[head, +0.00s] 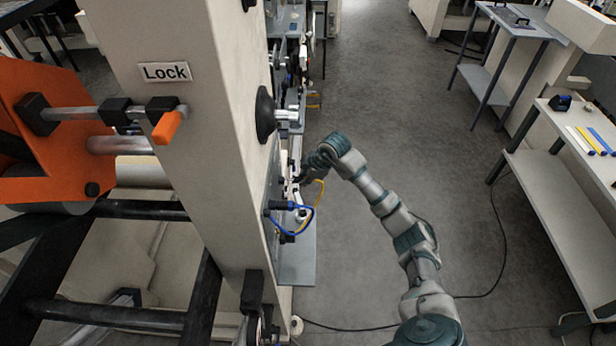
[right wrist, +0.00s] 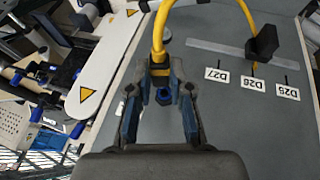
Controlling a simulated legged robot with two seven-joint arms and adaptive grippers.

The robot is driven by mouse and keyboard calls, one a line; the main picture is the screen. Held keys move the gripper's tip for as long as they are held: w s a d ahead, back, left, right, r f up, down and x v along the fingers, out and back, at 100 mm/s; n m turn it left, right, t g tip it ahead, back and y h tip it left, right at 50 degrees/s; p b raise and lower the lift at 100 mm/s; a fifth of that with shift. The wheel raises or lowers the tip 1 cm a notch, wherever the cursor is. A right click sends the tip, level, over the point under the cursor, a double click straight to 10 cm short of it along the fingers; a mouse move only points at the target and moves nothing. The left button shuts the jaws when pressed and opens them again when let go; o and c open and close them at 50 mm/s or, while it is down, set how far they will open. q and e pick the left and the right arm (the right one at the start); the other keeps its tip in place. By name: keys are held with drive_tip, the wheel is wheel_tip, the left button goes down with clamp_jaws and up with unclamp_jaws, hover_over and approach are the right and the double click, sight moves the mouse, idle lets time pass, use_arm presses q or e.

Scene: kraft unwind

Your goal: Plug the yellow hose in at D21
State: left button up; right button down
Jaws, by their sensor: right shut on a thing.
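My right gripper (right wrist: 161,72) is shut on the end of the yellow hose (right wrist: 158,30) in the right wrist view. The hose loops up out of the picture and comes down to a black connector (right wrist: 263,42) on the grey panel (right wrist: 215,22), above the D26 label (right wrist: 253,83). A dark blue fitting (right wrist: 164,97) shows between the fingers. In the head view the yellow hose (head: 321,190) hangs at the machine's side, and my right arm hides most of the gripper. I see no D21 label. My left gripper is not in view.
D27 (right wrist: 215,75) and D25 (right wrist: 288,92) labels flank D26. A blue hose (head: 292,232) loops from the cream machine column (head: 185,70) close to my right arm. Side tables (head: 570,190) stand at the right.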

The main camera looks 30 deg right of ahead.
drive_tip(key=shift+a+r, duration=0.2)
drive_tip(key=shift+a, duration=0.4)
drive_tip(key=shift+s+a+r+p, duration=0.2)
drive_tip(key=shift+p, duration=0.1)
drive_tip(key=shift+d+f, duration=0.2)
drive_tip(key=shift+d, duration=0.55)
drive_tip(key=shift+a+r, duration=0.15)
drive_tip(key=shift+a, duration=0.55)
drive_tip(key=shift+a+p, duration=0.2)
drive_tip(key=shift+p, duration=0.1)
drive_tip(key=shift+w+d, duration=0.1)
drive_tip(key=shift+d, duration=0.45)
drive_tip(key=shift+w+f, duration=0.1)
drive_tip(key=shift+f, duration=0.1)
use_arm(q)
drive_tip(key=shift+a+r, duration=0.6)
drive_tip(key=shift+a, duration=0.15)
use_arm(e)
drive_tip(key=shift+w+a, duration=0.1)
drive_tip(key=shift+a, duration=0.15)
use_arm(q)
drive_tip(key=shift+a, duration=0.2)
